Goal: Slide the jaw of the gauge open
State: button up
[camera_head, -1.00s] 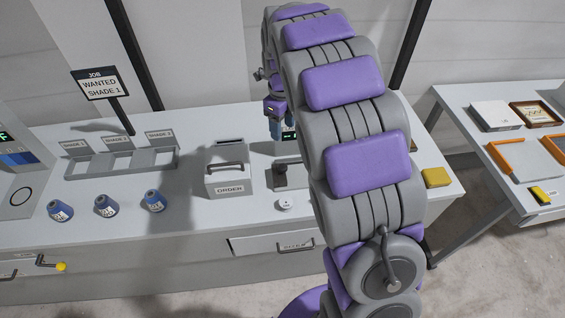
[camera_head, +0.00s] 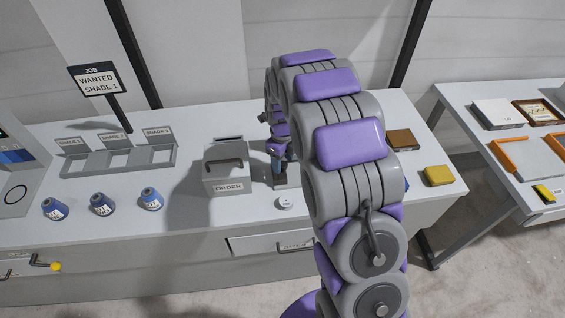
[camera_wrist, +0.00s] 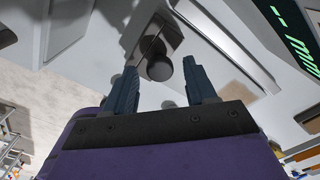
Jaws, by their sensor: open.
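The gauge shows in the wrist view as a dark round knob (camera_wrist: 158,70) on a dark grey slider block (camera_wrist: 158,40), with a green-digit display (camera_wrist: 296,36) at the upper right. In the head view a small part of its dark block (camera_head: 280,184) shows under my gripper (camera_head: 278,152), and my arm hides much of the rest. My gripper also shows in the wrist view (camera_wrist: 159,85), where its two blue fingers are apart, one at each side of the knob's outline. Nothing is held. I cannot tell whether the fingers touch the knob.
A small white round piece (camera_head: 284,202) lies in front. Several blue spools (camera_head: 102,204) and a shade rack (camera_head: 120,155) are farther left. A yellow block (camera_head: 437,176) lies at the right end.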

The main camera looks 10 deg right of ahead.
jog(key=shift+f, duration=0.6)
jog(key=shift+c, duration=0.5)
grip_shut()
